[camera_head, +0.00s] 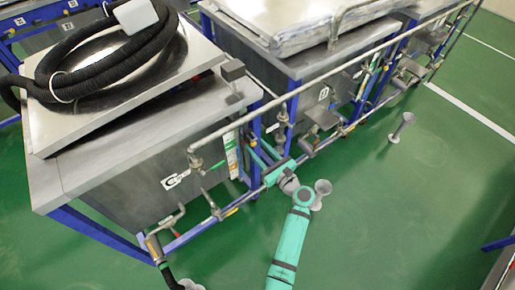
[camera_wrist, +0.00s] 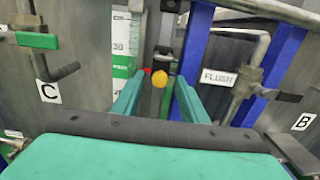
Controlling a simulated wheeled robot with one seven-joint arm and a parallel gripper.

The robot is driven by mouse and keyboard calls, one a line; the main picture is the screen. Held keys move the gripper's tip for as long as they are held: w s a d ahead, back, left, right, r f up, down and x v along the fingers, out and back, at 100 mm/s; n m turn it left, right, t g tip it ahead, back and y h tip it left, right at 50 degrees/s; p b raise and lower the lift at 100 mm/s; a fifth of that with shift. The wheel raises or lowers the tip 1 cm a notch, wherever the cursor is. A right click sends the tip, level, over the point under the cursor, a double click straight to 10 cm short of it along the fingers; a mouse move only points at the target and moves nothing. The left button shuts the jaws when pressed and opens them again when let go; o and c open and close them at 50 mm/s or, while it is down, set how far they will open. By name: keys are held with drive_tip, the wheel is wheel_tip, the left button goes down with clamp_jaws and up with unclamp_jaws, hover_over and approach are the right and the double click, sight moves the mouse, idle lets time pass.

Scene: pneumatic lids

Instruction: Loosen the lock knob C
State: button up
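A yellow knob (camera_wrist: 160,79) with a small red piece (camera_wrist: 147,71) beside it shows in the wrist view, in front of the gap between the tanks. I take it as the lock knob, but no letter marks it directly. My gripper (camera_wrist: 160,90) is open, with one teal finger on each side of the yellow knob in the picture; I see no contact. The "C" label (camera_wrist: 48,92) is on the tank at left.
A green-handled valve (camera_wrist: 37,41) and dark rod are at left; a FLUSH-labelled pipe (camera_wrist: 218,78) and blue frame post (camera_wrist: 192,45) are close at right. A horizontal pipe (camera_head: 310,86) runs along the tanks. Grey funnels (camera_head: 403,125) stand on the open green floor.

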drive_tip(key=shift+w+a, duration=0.2)
drive_tip(key=shift+w, duration=0.05)
clamp_jaws()
drive_tip(key=shift+d, duration=0.1)
